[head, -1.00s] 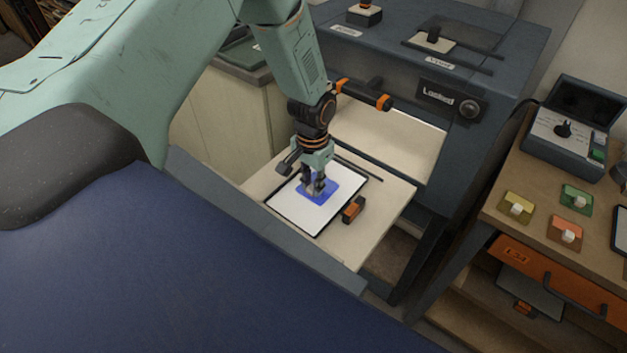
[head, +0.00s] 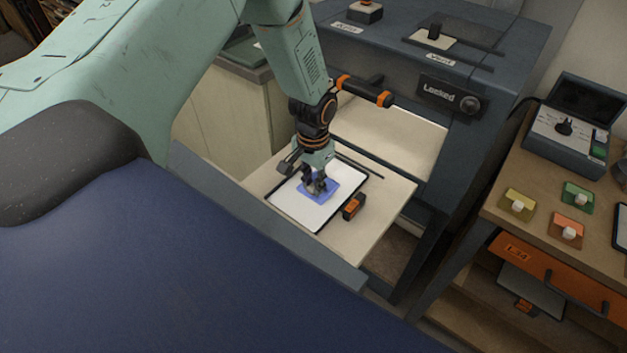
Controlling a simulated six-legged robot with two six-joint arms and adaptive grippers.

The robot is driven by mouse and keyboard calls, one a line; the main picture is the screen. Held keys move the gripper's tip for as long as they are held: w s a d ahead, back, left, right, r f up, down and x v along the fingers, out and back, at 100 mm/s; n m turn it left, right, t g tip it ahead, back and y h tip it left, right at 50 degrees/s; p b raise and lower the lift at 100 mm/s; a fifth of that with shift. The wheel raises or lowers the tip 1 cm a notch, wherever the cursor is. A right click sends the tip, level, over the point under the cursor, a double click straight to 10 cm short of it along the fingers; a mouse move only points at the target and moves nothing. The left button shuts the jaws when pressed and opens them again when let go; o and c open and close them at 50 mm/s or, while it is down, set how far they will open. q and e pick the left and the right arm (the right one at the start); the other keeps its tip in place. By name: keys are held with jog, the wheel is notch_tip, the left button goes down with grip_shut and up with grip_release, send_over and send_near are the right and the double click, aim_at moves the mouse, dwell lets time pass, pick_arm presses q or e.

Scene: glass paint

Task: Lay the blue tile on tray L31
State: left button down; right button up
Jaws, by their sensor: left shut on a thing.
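The blue tile (head: 330,183) is at the upper middle part of a white tray with a dark rim (head: 300,212). My left gripper (head: 318,188) points down over the tile and is shut on it, hiding its middle. The tile looks flat against or just above the tray; I cannot tell which. The tray lies on a pale pull-out shelf (head: 385,212) of the dark machine. I cannot read a label on this tray. My right gripper is not in view.
An orange and black block (head: 354,206) sits at the tray's right edge. The dark machine (head: 480,65) with a "Locked" panel stands behind. On the right table are yellow (head: 517,205), green (head: 577,195) and orange (head: 566,231) tiles with white knobs, above an orange drawer (head: 545,268).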

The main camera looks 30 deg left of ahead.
pick_arm(q)
jog(key=shift+w+a, duration=0.1)
jog(key=shift+a, duration=0.05)
jog(key=c, duration=1.2)
grip_release()
jog(key=shift+o, duration=0.3)
jog(key=shift+r+p, duration=3.2)
jog(key=shift+r, duration=0.4)
jog(key=shift+f, duration=0.1)
